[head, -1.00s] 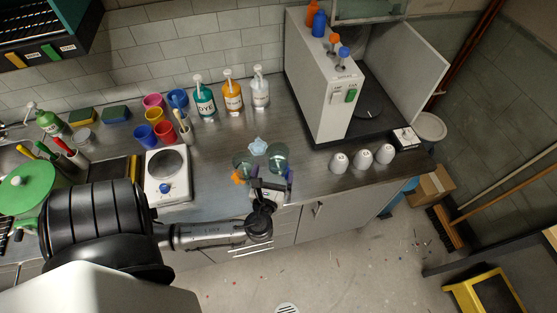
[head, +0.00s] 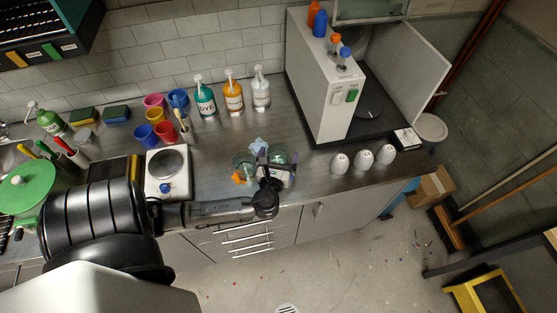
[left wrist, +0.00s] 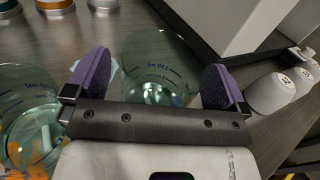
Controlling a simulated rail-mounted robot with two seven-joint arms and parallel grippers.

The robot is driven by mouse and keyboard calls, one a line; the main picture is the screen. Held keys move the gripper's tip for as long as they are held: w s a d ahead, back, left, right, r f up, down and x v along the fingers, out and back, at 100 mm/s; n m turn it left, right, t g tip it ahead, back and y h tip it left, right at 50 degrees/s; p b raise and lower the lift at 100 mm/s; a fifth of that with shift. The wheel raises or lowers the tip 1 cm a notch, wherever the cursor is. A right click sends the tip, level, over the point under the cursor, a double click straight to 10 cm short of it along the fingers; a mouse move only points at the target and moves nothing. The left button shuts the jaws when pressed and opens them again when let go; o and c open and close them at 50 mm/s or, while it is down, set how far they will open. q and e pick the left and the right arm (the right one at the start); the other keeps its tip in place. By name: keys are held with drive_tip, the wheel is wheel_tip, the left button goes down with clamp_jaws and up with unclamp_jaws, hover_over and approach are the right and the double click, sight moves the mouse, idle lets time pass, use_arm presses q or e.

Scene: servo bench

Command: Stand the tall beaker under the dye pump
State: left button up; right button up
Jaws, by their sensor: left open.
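Two clear glass beakers stand side by side on the steel bench. The right beaker (head: 279,155) also shows in the left wrist view (left wrist: 155,55), with dark volume marks. The left beaker (head: 241,161) shows at that view's left edge (left wrist: 28,100). I cannot tell surely which is taller. My left gripper (head: 278,162) is open, its purple fingers on either side of the right beaker (left wrist: 155,78); contact is not visible. The dye pump, a teal bottle marked DYE (head: 205,101), stands at the back by the wall. My right gripper is not in view.
An orange pump bottle (head: 233,97) and a clear one (head: 261,88) stand beside the dye pump. Coloured cups (head: 166,132) and a hotplate (head: 168,172) are to the left. Bench between pumps and beakers is mostly clear.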

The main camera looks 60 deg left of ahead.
sight(280, 149)
use_arm(q)
drive_tip(key=shift+c, duration=0.5)
drive_tip(key=c, duration=1)
drive_tip(key=shift+r, duration=0.15)
drive_tip(key=shift+r+p, duration=0.55)
drive_tip(key=shift+r, duration=1.25)
drive_tip(key=shift+w+d+r, duration=0.1)
drive_tip(key=shift+d+r, duration=0.15)
drive_tip(key=shift+r, duration=0.05)
drive_tip(key=w+d+r+p, duration=0.1)
drive_tip(key=w+d+r, duration=0.2)
drive_tip(key=d+r, duration=0.3)
drive_tip(key=shift+w+d+r, duration=0.2)
drive_tip(key=shift+d, duration=2)
